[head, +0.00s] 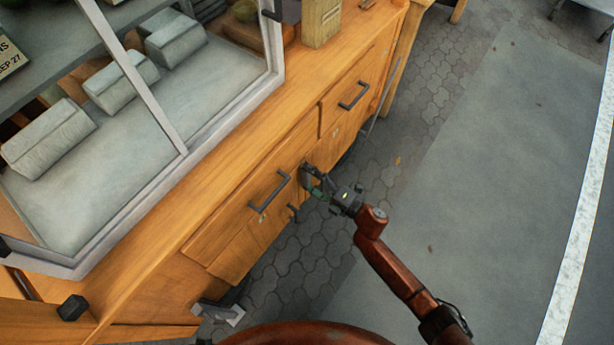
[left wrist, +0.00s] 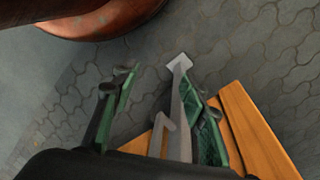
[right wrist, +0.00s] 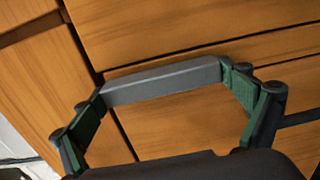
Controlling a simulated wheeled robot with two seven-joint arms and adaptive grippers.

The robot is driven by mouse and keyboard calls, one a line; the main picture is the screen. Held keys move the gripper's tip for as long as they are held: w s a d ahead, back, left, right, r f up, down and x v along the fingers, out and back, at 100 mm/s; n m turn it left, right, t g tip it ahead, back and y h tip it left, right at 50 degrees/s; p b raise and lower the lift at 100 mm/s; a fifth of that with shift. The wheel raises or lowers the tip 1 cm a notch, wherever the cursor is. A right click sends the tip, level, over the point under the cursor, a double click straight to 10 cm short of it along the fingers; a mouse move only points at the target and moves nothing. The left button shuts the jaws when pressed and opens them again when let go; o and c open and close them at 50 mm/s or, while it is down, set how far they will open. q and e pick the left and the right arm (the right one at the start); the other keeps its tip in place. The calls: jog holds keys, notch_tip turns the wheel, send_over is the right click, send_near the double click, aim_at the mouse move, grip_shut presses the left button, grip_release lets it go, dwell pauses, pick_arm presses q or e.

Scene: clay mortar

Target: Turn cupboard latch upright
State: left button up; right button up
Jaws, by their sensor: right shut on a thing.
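In the right wrist view a flat grey bar, which looks like the cupboard latch (right wrist: 165,82), lies across the seam between wooden panels, tilted slightly up to the right. My right gripper (right wrist: 172,105) is shut on it, with one green-padded finger at each end. In the head view my right gripper (head: 312,182) is at the cupboard front (head: 235,255), between two drawer handles, and hides most of the latch. My left gripper (left wrist: 160,110) shows in the left wrist view with its fingers apart. A grey metal bar (left wrist: 180,100) stands between them, nearer the right finger; I cannot tell whether they touch.
Dark drawer handles (head: 268,190) and (head: 353,95) stick out on either side of my right gripper. A glass case (head: 185,140) stands on the wooden counter. The paved floor (head: 400,130) to the right is clear.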

jog(key=shift+d+f, duration=0.1)
jog(key=o, duration=0.8)
jog(key=v, duration=1.2)
